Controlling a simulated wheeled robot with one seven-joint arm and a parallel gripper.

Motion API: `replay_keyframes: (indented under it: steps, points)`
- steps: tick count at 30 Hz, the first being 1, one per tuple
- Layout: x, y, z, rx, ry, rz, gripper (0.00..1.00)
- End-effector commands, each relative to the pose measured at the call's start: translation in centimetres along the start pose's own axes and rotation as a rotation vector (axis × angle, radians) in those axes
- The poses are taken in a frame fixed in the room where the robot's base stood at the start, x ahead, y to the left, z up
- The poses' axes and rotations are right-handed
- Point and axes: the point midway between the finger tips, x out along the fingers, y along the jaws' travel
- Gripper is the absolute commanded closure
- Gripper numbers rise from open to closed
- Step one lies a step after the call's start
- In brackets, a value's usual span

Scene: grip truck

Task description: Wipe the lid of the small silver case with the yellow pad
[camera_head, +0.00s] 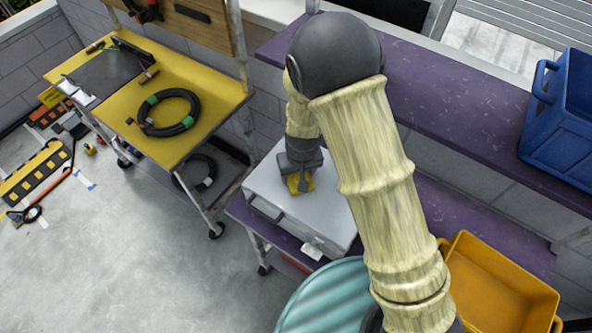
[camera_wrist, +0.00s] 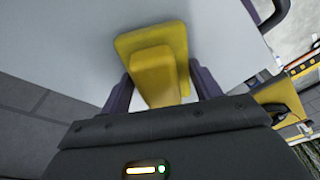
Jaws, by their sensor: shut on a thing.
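The silver case (camera_head: 326,208) lies flat on a lower purple shelf, with its pale lid facing up and a handle on its front side. My gripper (camera_head: 301,180) is over the lid's left-middle part and is shut on the yellow pad (camera_head: 308,187). In the wrist view, the yellow pad (camera_wrist: 152,48) has a raised grip block between my two fingers (camera_wrist: 160,92), and its flat base is against or just above the pale lid (camera_wrist: 75,45). I cannot tell whether the pad touches the lid. My arm hides the right part of the case.
A yellow cart (camera_head: 205,125) with a coiled black hose (camera_head: 168,112) stands at left. An upper purple shelf (camera_head: 440,90) runs behind, with a blue crate (camera_head: 562,115) at right. An orange bin (camera_head: 500,285) and a teal drum (camera_head: 325,300) are near the front.

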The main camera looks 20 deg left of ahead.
Motion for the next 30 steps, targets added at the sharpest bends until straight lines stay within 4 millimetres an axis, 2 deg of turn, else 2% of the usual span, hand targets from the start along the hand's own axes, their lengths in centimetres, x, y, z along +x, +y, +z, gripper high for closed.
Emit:
replay_keyframes:
  steps: [10, 12, 14, 30]
  points:
    - [-0.1, 1.6, 1.6, -0.009, -0.001, -0.002, 0.62]
    - [-0.9, 1.5, 1.4, -0.009, -0.002, -0.002, 0.62]
    - [-2.8, 1.4, 1.0, -0.011, 0.004, -0.002, 0.62]
    - [-7.5, 2.2, 0.4, 0.005, 0.000, 0.000, 0.62]
